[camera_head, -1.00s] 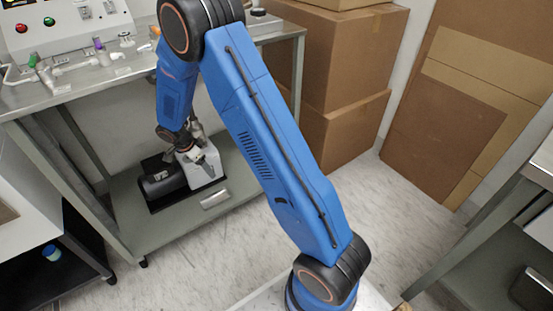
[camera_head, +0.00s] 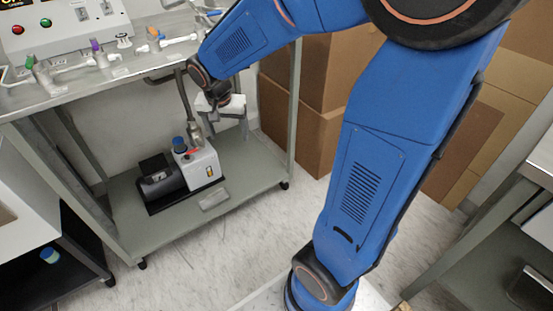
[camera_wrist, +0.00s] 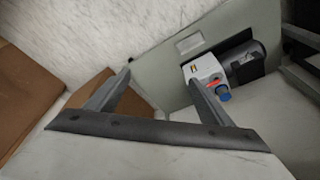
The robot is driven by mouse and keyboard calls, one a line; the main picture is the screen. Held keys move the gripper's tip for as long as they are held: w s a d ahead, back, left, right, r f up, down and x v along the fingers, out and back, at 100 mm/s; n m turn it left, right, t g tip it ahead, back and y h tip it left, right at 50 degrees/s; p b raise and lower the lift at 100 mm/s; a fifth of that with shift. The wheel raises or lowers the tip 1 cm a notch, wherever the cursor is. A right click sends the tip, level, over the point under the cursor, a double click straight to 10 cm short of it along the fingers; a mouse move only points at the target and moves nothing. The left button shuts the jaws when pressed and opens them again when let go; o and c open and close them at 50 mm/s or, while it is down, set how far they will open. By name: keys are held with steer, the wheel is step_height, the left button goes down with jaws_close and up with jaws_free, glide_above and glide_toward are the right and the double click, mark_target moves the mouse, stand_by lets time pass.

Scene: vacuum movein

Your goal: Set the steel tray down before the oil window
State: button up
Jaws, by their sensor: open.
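The small steel tray (camera_head: 214,199) lies flat on the lower shelf of the bench, in front of the white vacuum pump (camera_head: 202,166). The pump's small oil window (camera_head: 210,171), yellowish and dark, faces the tray side. In the wrist view the tray (camera_wrist: 188,42) lies on the grey shelf, apart from my fingers, and the oil window (camera_wrist: 194,70) shows on the pump's white end. My gripper (camera_head: 228,124) is up and right of the pump, above the shelf. In the wrist view my gripper (camera_wrist: 160,80) has its fingers spread with nothing between them.
The bench top (camera_head: 60,98) with fittings and a control box overhangs the shelf. A hose rises from the pump. A bench leg (camera_head: 295,110) stands right of my gripper, with cardboard boxes (camera_head: 325,75) behind. The floor in front is clear.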

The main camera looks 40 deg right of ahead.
steer(key=s+r+n+t, duration=0.1)
steer(key=s+r+n, duration=0.2)
steer(key=s, duration=0.9)
steer(key=s+d+r+n+t+y, duration=0.1)
steer(key=s+r+n, duration=0.2)
steer(key=s, duration=0.9)
steer(key=shift+d+r+n+t+y, duration=0.15)
steer(key=shift+r+n+t+y, duration=0.2)
steer(key=shift+n, duration=0.85)
